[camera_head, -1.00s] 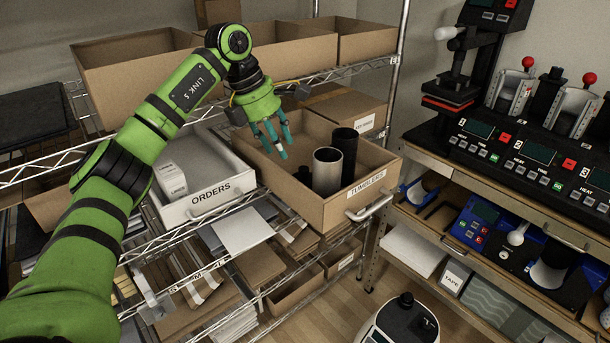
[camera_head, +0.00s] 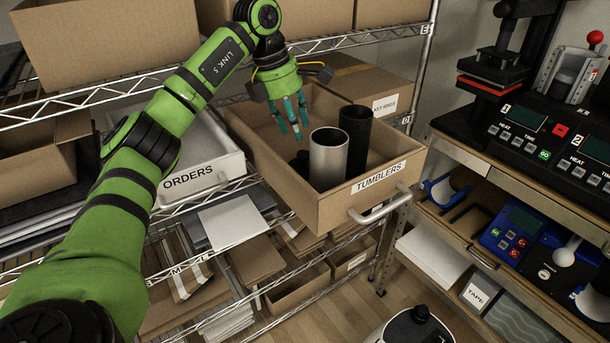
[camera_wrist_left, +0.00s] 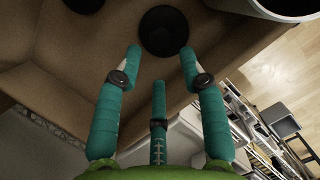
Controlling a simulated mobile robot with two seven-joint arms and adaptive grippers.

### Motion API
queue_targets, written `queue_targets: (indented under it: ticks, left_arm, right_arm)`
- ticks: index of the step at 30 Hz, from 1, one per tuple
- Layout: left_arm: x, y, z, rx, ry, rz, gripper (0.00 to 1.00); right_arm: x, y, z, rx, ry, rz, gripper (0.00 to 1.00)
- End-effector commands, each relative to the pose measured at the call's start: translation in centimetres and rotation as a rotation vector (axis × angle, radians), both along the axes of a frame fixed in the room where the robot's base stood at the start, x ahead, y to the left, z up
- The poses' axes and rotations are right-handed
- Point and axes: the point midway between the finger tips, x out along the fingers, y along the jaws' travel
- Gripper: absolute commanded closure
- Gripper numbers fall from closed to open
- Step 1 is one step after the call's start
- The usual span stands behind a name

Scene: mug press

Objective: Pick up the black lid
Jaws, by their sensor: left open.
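The black lid (camera_head: 300,161) lies in the cardboard tumblers drawer, partly hidden behind the silver tumbler (camera_head: 329,158). In the left wrist view it is a dark round disc (camera_wrist_left: 164,31) on the drawer floor, just beyond the fingertips. My left gripper (camera_head: 291,131) reaches into the drawer from above with its teal fingers pointing down. It is open and empty, a little above the lid. In the wrist view the fingers (camera_wrist_left: 160,62) are spread, with the lid ahead of the gap between them. My right gripper is not in view.
A tall black tumbler (camera_head: 356,136) stands right of the silver one. The drawer's front wall (camera_head: 345,206) and handle face me. The white orders drawer (camera_head: 206,176) is to the left. A shelf with boxes hangs above, and a press bench (camera_head: 500,190) stands at right.

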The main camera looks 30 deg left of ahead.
Motion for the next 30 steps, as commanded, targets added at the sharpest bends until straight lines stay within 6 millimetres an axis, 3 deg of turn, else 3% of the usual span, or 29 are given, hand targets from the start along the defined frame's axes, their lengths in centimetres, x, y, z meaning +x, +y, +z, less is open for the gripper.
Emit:
queue_targets:
  ticks: [1, 4, 12, 21, 29, 30]
  left_arm:
    - [0.0, 0.0, -1.1, 0.0, 0.0, 0.0, 0.59]
    - [0.0, 0.0, -1.4, 0.0, 0.0, 0.0, 0.59]
    - [0.4, -0.5, -3.7, 0.0, 0.003, -0.001, 0.59]
    - [1.1, -1.3, -7.6, -0.001, 0.002, -0.001, 0.59]
    - [1.2, -1.4, -8.0, -0.001, -0.001, -0.001, 0.59]
    - [1.2, -1.4, -8.0, -0.001, -0.001, -0.001, 0.67]
  right_arm:
    - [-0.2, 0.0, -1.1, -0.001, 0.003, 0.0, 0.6]
    - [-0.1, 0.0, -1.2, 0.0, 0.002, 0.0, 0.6]
    - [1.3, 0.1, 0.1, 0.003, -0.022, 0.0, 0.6]
    - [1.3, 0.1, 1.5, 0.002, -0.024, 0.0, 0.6]
    - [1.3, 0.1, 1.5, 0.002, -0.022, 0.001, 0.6]
    - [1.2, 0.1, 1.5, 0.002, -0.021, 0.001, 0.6]
